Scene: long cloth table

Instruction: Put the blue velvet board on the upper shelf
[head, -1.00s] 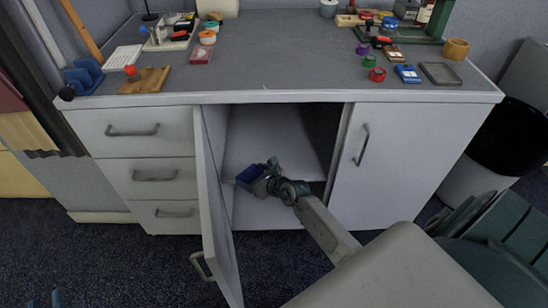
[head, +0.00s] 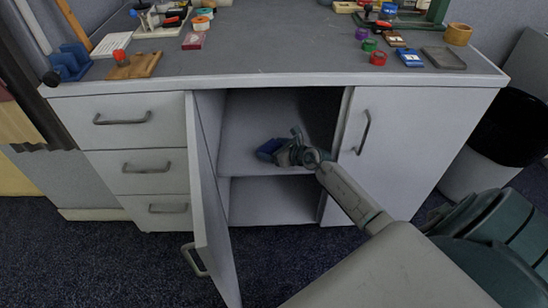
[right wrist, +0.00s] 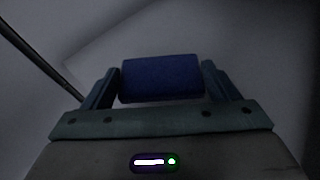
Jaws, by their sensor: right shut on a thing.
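The blue velvet board (head: 268,149) is a small dark blue block at the tip of my right gripper (head: 283,150). In the right wrist view the board (right wrist: 160,78) sits between the two fingers of the gripper (right wrist: 160,85), which is shut on it. The gripper and board are inside the open cabinet, in front of or over the upper shelf (head: 250,135). I cannot tell whether the board touches the shelf. The lower compartment (head: 270,200) below shows empty. My left gripper is not in view.
The cabinet's left door (head: 212,200) stands open toward me, close left of my arm. The right door (head: 410,150) is shut. Drawers (head: 140,168) are at the left.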

